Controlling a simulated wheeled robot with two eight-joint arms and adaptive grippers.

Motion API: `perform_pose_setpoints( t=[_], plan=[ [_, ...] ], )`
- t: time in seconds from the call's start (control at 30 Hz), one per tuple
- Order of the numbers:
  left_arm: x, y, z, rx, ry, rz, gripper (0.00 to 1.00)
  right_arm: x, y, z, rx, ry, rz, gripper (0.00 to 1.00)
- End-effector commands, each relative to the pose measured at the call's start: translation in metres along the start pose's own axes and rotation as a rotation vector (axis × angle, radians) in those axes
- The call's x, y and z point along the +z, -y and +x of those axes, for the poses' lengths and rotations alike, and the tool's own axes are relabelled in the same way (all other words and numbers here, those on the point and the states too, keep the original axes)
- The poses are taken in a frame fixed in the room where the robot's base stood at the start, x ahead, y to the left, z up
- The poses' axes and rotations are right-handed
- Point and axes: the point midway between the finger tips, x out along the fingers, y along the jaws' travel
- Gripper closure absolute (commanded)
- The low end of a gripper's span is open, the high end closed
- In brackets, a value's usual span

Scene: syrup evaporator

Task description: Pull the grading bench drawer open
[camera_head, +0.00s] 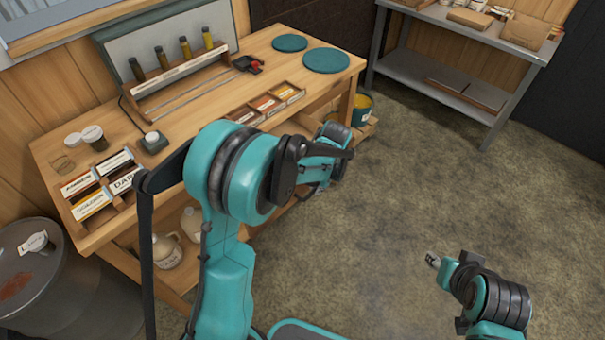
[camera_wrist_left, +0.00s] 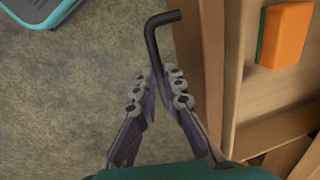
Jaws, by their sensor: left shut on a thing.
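The grading bench (camera_head: 200,118) is a wooden table with tools on its top, in the left half of the head view. My left gripper (camera_head: 322,183) is low at the bench's front right side, partly hidden by its own arm. In the left wrist view my left gripper (camera_wrist_left: 160,88) is shut on a dark bent bar handle (camera_wrist_left: 153,42). A wooden front panel (camera_wrist_left: 205,65) stands just right of the handle, with a wooden compartment behind it. I cannot tell how far the drawer is out. My right gripper (camera_head: 434,262) is over the floor, apart from the bench.
An orange block (camera_wrist_left: 284,35) lies right of the panel. A can (camera_head: 362,108) stands by the bench's right leg. A grey metal table (camera_head: 462,26) is at the back right, and a drum (camera_head: 50,285) at the left. The floor between is clear.

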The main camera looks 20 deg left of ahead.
Motion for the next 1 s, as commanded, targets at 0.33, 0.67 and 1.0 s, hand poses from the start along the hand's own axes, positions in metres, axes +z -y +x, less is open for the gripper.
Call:
perform_pose_setpoints(
  t=[0.33, 0.67, 1.0],
  plan=[
    [0.0, -0.033, -0.006, 0.0, 0.001, 0.0, 1.0, 0.0, 0.0, -0.001, 0.0, 0.0, 0.0, 0.6],
    [-0.001, -0.036, -0.007, 0.0, 0.0, 0.0, 1.0, 0.0, 0.0, -0.001, 0.0, 0.0, 0.0, 0.6],
    [-0.001, -0.036, -0.007, 0.0, 0.0, 0.0, 0.69, 0.0, 0.0, -0.001, 0.0, 0.0, 0.0, 0.6]
  ],
)
